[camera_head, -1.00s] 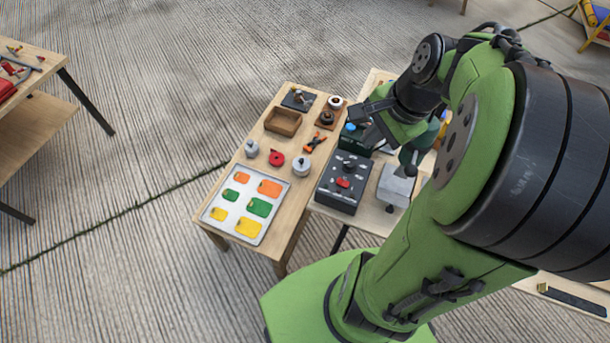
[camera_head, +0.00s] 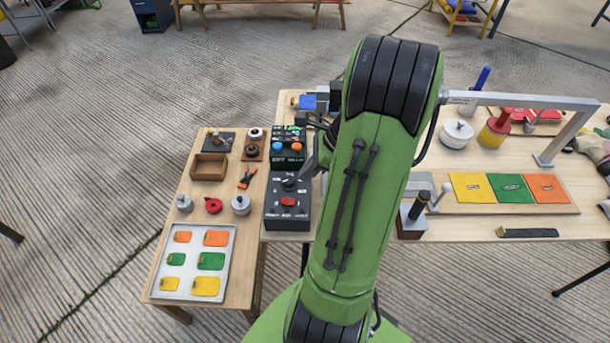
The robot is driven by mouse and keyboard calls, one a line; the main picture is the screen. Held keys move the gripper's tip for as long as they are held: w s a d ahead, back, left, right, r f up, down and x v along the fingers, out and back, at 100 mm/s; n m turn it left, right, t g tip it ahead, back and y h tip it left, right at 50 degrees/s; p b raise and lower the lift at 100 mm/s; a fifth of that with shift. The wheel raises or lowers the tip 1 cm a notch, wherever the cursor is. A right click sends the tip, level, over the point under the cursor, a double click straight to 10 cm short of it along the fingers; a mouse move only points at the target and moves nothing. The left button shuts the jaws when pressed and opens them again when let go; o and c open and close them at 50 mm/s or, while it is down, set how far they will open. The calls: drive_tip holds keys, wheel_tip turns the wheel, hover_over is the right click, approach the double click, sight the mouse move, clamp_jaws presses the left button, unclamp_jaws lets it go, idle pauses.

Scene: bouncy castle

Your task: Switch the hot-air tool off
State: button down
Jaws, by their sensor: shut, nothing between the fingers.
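A black control box (camera_head: 274,215) stands on the table left of my arm. It has a dark knob (camera_head: 290,184) at its upper part and a red switch (camera_head: 288,202) below. Whether this box runs the hot-air tool, I cannot tell; the tool itself is not clearly visible and may be behind my arm. My gripper (camera_head: 309,168) is mostly hidden by my green arm. A grey tip of it shows just right of the knob, shut and empty; contact cannot be made out.
A fixture with a dark-handled lever (camera_head: 419,204) and a board (camera_head: 540,208) with coloured cards are right of my arm.

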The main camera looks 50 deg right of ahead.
sight(283, 199)
drive_tip(key=b+x, duration=0.4)
drive_tip(key=x, duration=0.6)
drive_tip(key=shift+a+f, duration=0.1)
drive_tip(key=shift+w+f, duration=0.1)
drive_tip(key=shift+f, duration=0.05)
drive_tip(key=shift+w+a+p, duration=0.15)
drive_tip(key=shift+a+p, duration=0.05)
drive_tip(key=shift+p, duration=0.15)
drive_tip(key=shift+f, duration=0.1)
drive_tip(key=shift+d, duration=0.15)
drive_tip(key=shift+s+d+f, duration=0.1)
drive_tip(key=shift+s+d, duration=0.3)
drive_tip(key=shift+s, duration=0.35)
